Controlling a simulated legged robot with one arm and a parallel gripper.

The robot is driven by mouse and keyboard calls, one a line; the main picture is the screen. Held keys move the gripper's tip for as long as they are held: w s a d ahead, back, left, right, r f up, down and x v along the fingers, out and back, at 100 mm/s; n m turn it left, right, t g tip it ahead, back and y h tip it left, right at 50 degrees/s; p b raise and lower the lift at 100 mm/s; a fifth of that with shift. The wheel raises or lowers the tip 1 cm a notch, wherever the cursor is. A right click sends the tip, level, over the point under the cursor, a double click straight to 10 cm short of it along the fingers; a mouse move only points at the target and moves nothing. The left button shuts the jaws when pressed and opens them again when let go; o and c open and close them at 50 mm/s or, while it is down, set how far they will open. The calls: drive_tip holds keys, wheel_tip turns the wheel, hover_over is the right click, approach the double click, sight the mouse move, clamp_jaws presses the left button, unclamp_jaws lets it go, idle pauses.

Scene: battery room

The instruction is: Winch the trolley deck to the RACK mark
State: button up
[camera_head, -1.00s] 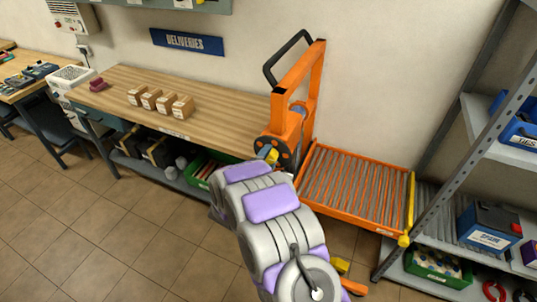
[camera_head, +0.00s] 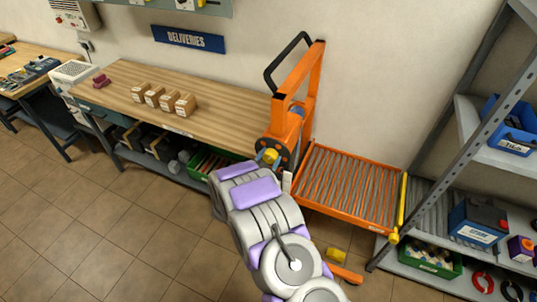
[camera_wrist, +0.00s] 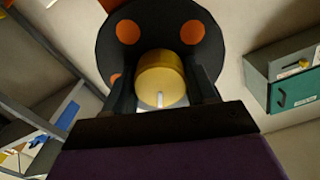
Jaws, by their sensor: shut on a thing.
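The orange trolley (camera_head: 299,90) stands against the wall, with its roller deck (camera_head: 350,185) low on its right side, beside the rack. A dark winch wheel with orange spots (camera_wrist: 115,40) is on the trolley's mast. Its yellow knob (camera_head: 270,156) shows left of the mast. My gripper (camera_wrist: 161,88) is shut on this yellow knob, with a dark finger on each side in the wrist view. My arm hides part of the trolley's lower body. I cannot make out a RACK mark.
A metal rack (camera_head: 440,135) on the right holds a battery (camera_head: 478,223), blue bins and a green crate (camera_head: 432,260). A wooden bench (camera_head: 220,118) with several small boxes stands left of the trolley. The tiled floor at front left is clear.

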drive_tip(key=n+p, duration=0.2)
drive_tip(key=n, duration=0.2)
drive_tip(key=shift+n, duration=0.3)
drive_tip(key=n+p, duration=0.2)
drive_tip(key=n, duration=0.2)
drive_tip(key=shift+r+n, duration=0.1)
drive_tip(key=shift+n, duration=0.2)
drive_tip(key=n+p, duration=0.1)
drive_tip(key=n, duration=0.3)
drive_tip(key=shift+a+n+p, duration=0.15)
drive_tip(key=shift+n+p, duration=0.15)
drive_tip(key=shift+p, duration=0.1)
drive_tip(key=shift+n, duration=1.6)
drive_tip(key=shift+p, duration=0.3)
